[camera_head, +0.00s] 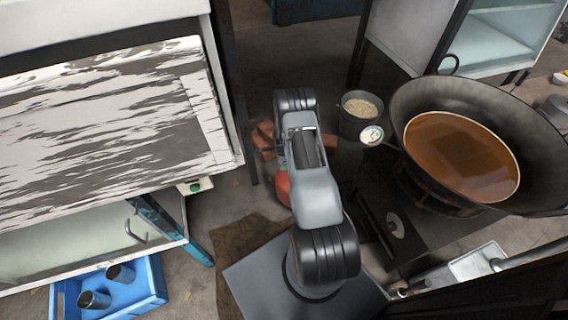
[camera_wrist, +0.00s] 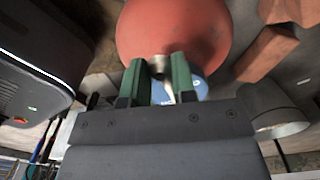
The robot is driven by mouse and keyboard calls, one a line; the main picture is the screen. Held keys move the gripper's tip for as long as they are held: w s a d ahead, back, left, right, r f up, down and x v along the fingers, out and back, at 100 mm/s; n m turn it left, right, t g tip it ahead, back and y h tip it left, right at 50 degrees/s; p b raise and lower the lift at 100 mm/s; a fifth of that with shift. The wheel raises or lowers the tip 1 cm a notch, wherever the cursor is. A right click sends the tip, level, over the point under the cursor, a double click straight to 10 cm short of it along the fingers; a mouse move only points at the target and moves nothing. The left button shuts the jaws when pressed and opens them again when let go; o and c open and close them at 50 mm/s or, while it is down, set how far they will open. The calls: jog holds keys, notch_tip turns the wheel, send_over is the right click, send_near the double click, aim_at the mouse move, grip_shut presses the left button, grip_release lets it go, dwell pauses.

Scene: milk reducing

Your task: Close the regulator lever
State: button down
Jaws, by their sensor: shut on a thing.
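A red gas cylinder (camera_head: 283,188) shows partly behind my arm in the camera_head view. In the camera_wrist view its rounded red body (camera_wrist: 172,28) fills the top middle. A blue, round regulator (camera_wrist: 196,88) shows just past the fingers, partly hidden by them. A small pale metal regulator lever (camera_wrist: 168,90) lies between the green fingers. My gripper (camera_wrist: 160,68) is shut on this piece, with one finger on each side. The lever's full shape and angle are hidden by the fingers. My gripper is hidden behind my arm in the camera_head view.
A large pan (camera_head: 405,90) of brown liquid stands at right, with a metal bucket (camera_head: 358,125) and a dial thermometer (camera_head: 372,135) beside it. Bricks (camera_head: 264,135) lie near the cylinder. A cabinet (camera_head: 100,110) and a blue crate (camera_head: 140,300) with metal cups are at left.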

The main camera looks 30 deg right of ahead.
jog(key=shift+d, duration=0.15)
jog(key=c, duration=1.1)
grip_release()
jog(key=shift+o, duration=0.9)
notch_tip(320, 180, up, 14)
jog(key=p, duration=0.4)
